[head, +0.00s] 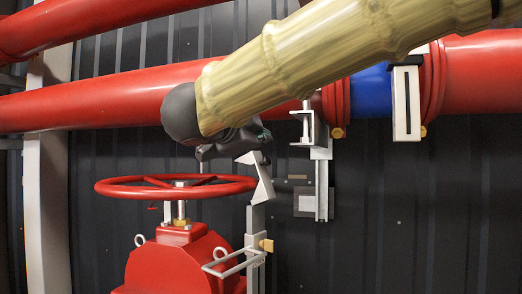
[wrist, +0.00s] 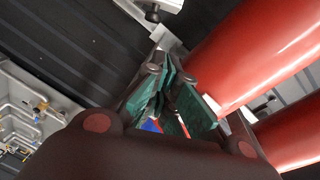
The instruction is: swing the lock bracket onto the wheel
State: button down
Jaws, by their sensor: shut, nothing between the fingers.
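The red handwheel (head: 176,187) lies level on its stem above the red valve body (head: 172,262). A pale grey, U-shaped bracket (head: 238,266), which looks like the lock bracket, sticks out from an upright grey post just right of the valve body. It is lower than the wheel and apart from its rim. My gripper (head: 258,140) is above and right of the wheel, near the post's top, partly hidden behind my arm. Its green-padded fingers (wrist: 168,103) show in the wrist view, shut and empty. I cannot tell whether they touch the post.
Thick red pipes (head: 110,98) run across behind my arm, with a blue section (head: 370,92) at right. A grey wall bracket (head: 322,185) and a small box stand behind the post. A brass-coloured block (head: 266,245) sits on the post. Space left of the wheel looks clear.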

jog(key=w+f+p, duration=0.2)
jog(key=w+p, duration=0.2)
jog(key=w, duration=0.6)
jog(key=shift+w+d+f+p, duration=0.2)
jog(key=shift+w+p, duration=0.05)
jog(key=shift+p, duration=0.15)
jog(key=shift+w, duration=0.1)
dwell(0.3)
